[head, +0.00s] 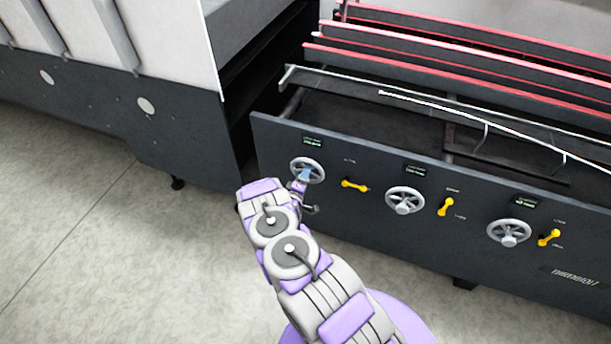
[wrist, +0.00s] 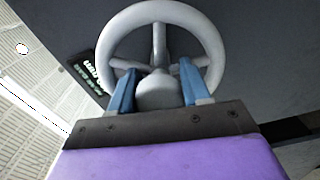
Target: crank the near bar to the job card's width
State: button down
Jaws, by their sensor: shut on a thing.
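My gripper (head: 304,178) is at the leftmost grey handwheel (head: 316,165) on the dark front panel. In the wrist view, the blue fingers (wrist: 153,92) stand on either side of the hub of the handwheel (wrist: 152,12) and are shut on it. A small display (head: 312,141) sits just above this wheel; in the wrist view its text (wrist: 88,73) is tilted and partly hidden, and I cannot read its value. The near bar (head: 345,82) appears to be the grey rail closest to the panel. I see no job card that I can make out.
Two more handwheels (head: 405,200) (head: 508,232) are to the right, each with a display above. Yellow levers (head: 354,185) (head: 446,207) (head: 549,237) sit beside the wheels. Red-edged bars (head: 450,65) lie behind. The floor (head: 90,240) at left is clear.

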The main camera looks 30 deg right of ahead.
jog(key=shift+f, duration=0.25)
jog(key=c, duration=0.8)
grip_release()
jog(key=shift+o, duration=1.3)
jog(key=shift+r, duration=0.1)
jog(key=p+v, duration=0.2)
jog(key=v, duration=1.5)
jog(key=shift+a+p, duration=0.2)
jog(key=shift+p, duration=0.1)
jog(key=shift+s, duration=0.15)
jog(key=shift+c, duration=0.2)
